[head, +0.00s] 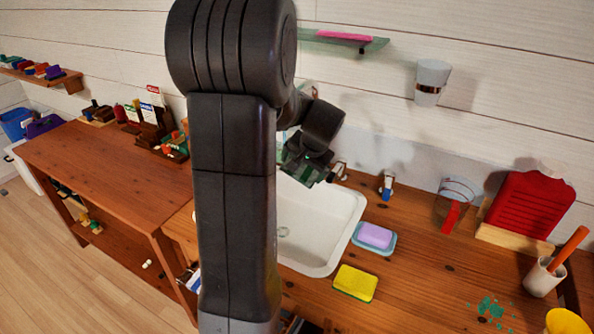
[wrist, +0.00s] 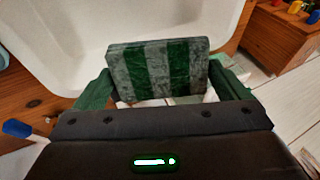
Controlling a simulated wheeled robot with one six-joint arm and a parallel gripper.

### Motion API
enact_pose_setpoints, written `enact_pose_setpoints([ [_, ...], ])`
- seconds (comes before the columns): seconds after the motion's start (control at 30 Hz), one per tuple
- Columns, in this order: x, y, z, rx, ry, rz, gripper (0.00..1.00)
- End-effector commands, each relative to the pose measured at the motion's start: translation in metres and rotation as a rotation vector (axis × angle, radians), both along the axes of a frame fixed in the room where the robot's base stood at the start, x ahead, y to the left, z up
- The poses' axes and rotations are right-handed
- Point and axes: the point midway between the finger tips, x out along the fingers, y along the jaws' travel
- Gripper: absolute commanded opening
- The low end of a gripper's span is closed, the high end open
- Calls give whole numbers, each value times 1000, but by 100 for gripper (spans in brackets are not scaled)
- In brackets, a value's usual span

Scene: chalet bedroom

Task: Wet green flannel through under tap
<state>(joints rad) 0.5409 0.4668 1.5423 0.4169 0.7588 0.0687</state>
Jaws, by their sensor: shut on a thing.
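The flannel (wrist: 160,68), with green and grey stripes, is a folded block between the two green fingers of my gripper (wrist: 160,88) in the wrist view. My gripper is shut on it. In the head view my gripper (head: 305,170) is over the back of the white sink (head: 318,215), and the flannel is hard to make out there. A small upright fitting with a blue part (head: 387,187) stands right of the sink, perhaps a tap handle. The tap spout is not clearly visible, and my arm hides part of the sink. No running water shows.
A glass shelf (head: 365,47) and wall cup (head: 431,80) are above. A wooden bench (head: 110,160) stands left.

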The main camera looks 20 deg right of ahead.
Motion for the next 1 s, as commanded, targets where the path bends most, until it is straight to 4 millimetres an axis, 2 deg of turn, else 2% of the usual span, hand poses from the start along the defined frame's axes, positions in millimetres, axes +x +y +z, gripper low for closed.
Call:
enact_pose_setpoints([
  [1.0,-77,-6,0,0,-1,-1,76],
])
